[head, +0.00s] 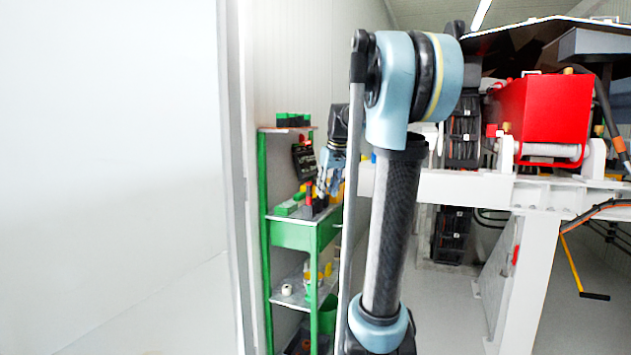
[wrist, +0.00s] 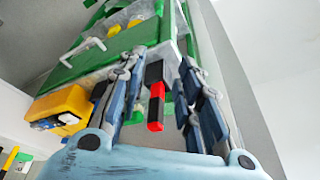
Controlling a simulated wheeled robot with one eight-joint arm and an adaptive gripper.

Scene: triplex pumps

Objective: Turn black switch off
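I cannot identify the black switch for certain. A black-and-red upright object (wrist: 155,106) shows in the wrist view between my fingers, with gaps on both sides. A similar small red-and-black object (head: 308,198) stands on the green shelf in the head view. A black box (head: 303,161) with small coloured marks is just above it, partly beside my gripper. My gripper (head: 326,186) hangs at the shelf in the head view, seen small. In the wrist view my gripper (wrist: 160,92) has its fingers spread apart and holds nothing.
The green shelf unit (head: 262,215) holds several green and yellow items. A yellow case (wrist: 66,108) lies close to one finger in the wrist view. A white wall is at the left. A white frame (head: 470,188) with a red pump block (head: 545,108) stands at the right.

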